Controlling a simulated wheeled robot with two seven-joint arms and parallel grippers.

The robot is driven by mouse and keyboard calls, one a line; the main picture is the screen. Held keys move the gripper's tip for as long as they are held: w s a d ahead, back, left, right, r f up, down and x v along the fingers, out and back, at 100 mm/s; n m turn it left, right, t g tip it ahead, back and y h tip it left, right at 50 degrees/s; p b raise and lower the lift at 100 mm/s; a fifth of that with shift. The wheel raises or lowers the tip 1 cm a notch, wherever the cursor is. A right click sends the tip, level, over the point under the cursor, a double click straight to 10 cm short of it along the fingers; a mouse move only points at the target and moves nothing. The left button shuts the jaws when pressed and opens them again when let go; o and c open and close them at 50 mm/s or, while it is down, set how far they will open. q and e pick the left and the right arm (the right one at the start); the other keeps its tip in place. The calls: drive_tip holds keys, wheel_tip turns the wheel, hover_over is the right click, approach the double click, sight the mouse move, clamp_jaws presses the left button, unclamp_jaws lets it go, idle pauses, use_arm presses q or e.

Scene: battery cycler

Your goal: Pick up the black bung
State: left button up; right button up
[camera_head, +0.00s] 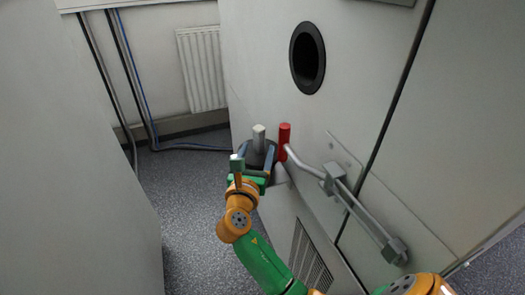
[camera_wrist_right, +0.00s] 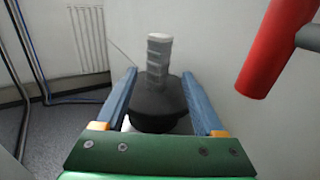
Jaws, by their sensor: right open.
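The black bung (camera_head: 257,159) is a round black plug with a ribbed grey handle standing upright on top. It sits at the front of the large pale cabinet, beside the red grip. In the right wrist view the bung (camera_wrist_right: 156,106) lies between the two blue-grey fingers of my right gripper (camera_wrist_right: 159,76). The fingers are apart, one on each side of its black body; whether either touches it I cannot tell. In the head view my right gripper (camera_head: 256,152) reaches up to it from below. The bung's underside is mostly hidden. My left gripper is not in view.
A red grip (camera_head: 284,142) on a bent grey lever (camera_head: 340,189) stands just right of the bung; it looms close in the right wrist view (camera_wrist_right: 276,48). A black-rimmed round opening (camera_head: 307,58) is higher on the cabinet (camera_head: 260,60). Floor (camera_head: 190,200) is clear at left.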

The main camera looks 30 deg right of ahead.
sight(258, 143)
drive_tip(key=x, duration=0.4)
drive_tip(key=shift+w+d+r+b, duration=0.15)
drive_tip(key=shift+w+r+b, duration=0.05)
drive_tip(key=shift+w+b, duration=0.25)
drive_tip(key=shift+s+r, duration=0.15)
drive_tip(key=shift+c, duration=1.1)
clamp_jaws()
